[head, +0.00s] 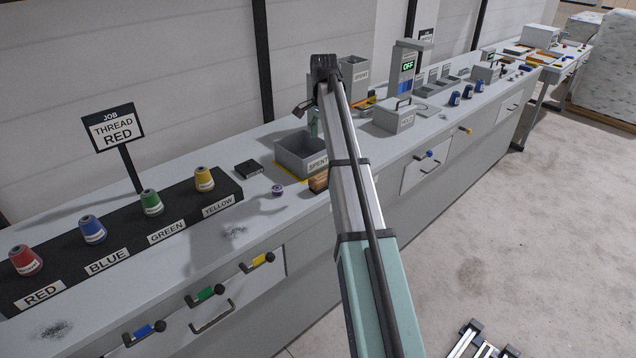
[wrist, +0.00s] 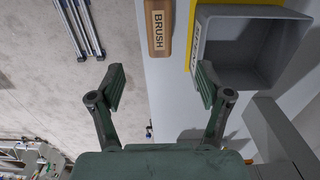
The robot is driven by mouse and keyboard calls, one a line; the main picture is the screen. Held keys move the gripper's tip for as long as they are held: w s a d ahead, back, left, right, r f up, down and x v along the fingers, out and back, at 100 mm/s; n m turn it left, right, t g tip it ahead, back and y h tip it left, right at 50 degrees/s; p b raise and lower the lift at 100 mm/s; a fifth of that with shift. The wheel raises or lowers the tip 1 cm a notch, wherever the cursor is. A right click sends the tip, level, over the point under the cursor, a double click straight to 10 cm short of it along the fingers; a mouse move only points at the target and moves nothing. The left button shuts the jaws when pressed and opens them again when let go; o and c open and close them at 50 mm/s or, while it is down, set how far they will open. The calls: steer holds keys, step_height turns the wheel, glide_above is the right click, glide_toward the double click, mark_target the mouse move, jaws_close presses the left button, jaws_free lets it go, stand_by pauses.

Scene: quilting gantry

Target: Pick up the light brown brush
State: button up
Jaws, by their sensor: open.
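The light brown brush (wrist: 159,38), marked BRUSH, lies on the light counter in the wrist view, beside the grey bin. In the head view it shows as a small brown block (head: 318,182) in front of the SPENT bin, partly hidden by my arm. My gripper (wrist: 160,84) is open and empty, its two green fingers wide apart. In the wrist view the brush lies above the gap between the fingertips, apart from both. In the head view my arm hides most of the gripper.
The grey SPENT bin (head: 297,155) stands on a yellow-marked area right behind the brush. A small purple spool (head: 277,190) and a dark box (head: 249,169) are to its left. A rack of coloured thread cones (head: 120,240) fills the left. A lidded grey box (head: 393,116) stands farther right.

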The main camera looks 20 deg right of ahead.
mark_target(324, 175)
step_height(324, 175, down, 11)
steer(key=p, duration=0.2)
steer(key=shift+d+r+p, duration=0.1)
steer(key=shift+r+p, duration=0.1)
steer(key=shift+p, duration=0.1)
steer(key=shift+d+f+p, duration=0.1)
steer(key=shift+f+p, duration=1)
steer(key=shift+f, duration=1.45)
steer(key=c, duration=1.3)
